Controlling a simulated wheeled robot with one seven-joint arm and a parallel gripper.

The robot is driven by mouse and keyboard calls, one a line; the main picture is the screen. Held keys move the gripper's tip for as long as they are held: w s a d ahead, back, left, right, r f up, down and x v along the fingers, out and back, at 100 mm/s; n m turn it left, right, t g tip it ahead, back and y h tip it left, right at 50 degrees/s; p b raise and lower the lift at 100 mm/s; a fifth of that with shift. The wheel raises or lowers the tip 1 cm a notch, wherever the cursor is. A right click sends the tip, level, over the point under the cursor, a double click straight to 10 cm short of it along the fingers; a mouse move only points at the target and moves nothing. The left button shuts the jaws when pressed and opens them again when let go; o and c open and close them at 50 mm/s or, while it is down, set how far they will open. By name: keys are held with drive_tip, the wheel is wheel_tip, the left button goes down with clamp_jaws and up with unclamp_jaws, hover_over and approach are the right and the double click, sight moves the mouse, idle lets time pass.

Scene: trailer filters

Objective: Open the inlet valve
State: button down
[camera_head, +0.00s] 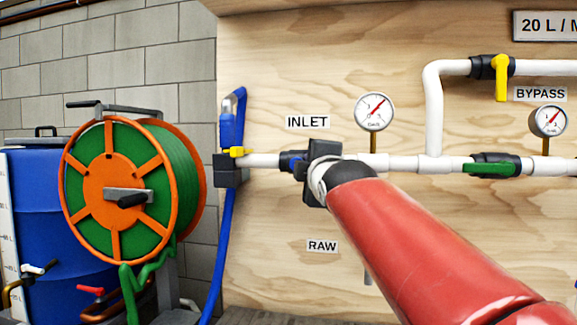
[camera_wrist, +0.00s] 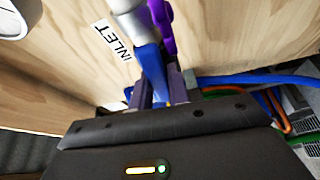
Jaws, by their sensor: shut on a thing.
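The inlet valve (camera_head: 292,161) sits in the white pipe below the INLET label (camera_head: 307,122). The exact grip on the handle is largely hidden, and I cannot tell the handle's full angle.
A gauge (camera_head: 374,111) is above and right of the valve. The bypass valve's yellow handle (camera_head: 502,77) and a green handle (camera_head: 489,168) are further right. A blue hose (camera_head: 222,250) hangs at the left, near the orange and green hose reel (camera_head: 110,190).

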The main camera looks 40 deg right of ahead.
drive_tip(key=shift+r+n+p, duration=0.15)
drive_tip(key=shift+n+p, duration=0.25)
drive_tip(key=shift+n, duration=0.2)
drive_tip(key=shift+w, duration=0.1)
drive_tip(key=c, duration=1.3)
unclamp_jaws()
drive_tip(key=shift+c, duration=0.2)
drive_tip(key=b+v, duration=0.1)
drive_tip(key=v, duration=0.7)
drive_tip(key=shift+r, duration=0.15)
drive_tip(key=shift+w+y, duration=0.1)
drive_tip(key=shift+y, duration=0.2)
